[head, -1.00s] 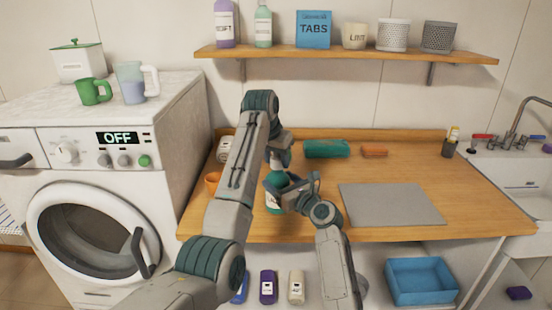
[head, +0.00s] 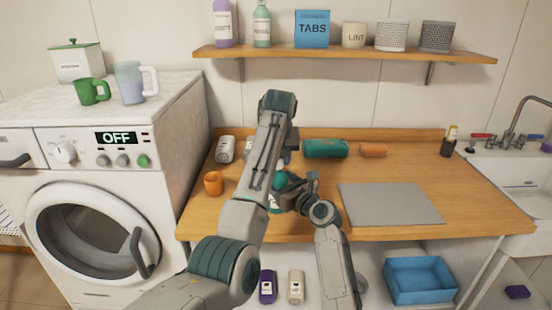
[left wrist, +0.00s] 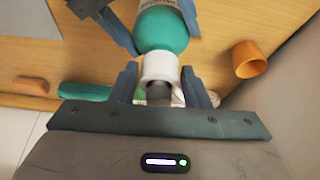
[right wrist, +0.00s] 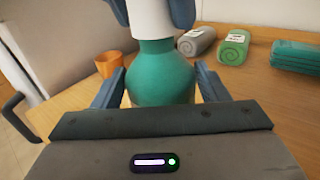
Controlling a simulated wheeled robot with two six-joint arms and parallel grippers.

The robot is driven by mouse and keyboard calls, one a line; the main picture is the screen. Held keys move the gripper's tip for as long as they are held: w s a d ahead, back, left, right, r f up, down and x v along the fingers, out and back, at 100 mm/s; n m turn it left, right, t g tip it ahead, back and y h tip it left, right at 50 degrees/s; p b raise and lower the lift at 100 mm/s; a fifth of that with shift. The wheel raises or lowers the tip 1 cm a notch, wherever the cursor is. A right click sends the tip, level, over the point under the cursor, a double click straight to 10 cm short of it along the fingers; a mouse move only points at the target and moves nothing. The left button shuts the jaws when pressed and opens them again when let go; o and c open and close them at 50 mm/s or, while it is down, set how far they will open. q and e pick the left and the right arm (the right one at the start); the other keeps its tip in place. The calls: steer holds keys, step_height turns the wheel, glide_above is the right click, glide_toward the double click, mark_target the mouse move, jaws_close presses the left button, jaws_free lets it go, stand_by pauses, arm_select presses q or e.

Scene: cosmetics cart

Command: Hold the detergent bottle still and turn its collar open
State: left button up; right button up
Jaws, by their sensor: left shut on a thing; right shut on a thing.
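The teal detergent bottle (right wrist: 161,75) stands upright on the wooden counter, with a white collar (left wrist: 160,67) and a grey tip (left wrist: 158,90). In the head view the bottle (head: 280,181) is mostly hidden behind my left arm. My left gripper (left wrist: 160,78) is shut on the white collar from above, one finger on each side. My right gripper (right wrist: 161,84) is shut on the bottle's teal body below the collar; in the head view it (head: 296,189) comes in from the front right.
An orange cup (head: 213,183) stands left of the bottle. Rolled towels (head: 225,149) and a folded teal towel (head: 325,148) lie at the back. A grey mat (head: 390,204) covers part of the counter's right side. A shelf (head: 345,53) hangs above.

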arm_select(q)
steer(key=shift+n, duration=0.6)
steer(key=o, duration=1.3)
steer(key=shift+r, duration=0.1)
step_height(320, 180, up, 10)
steer(key=shift+f, duration=0.1)
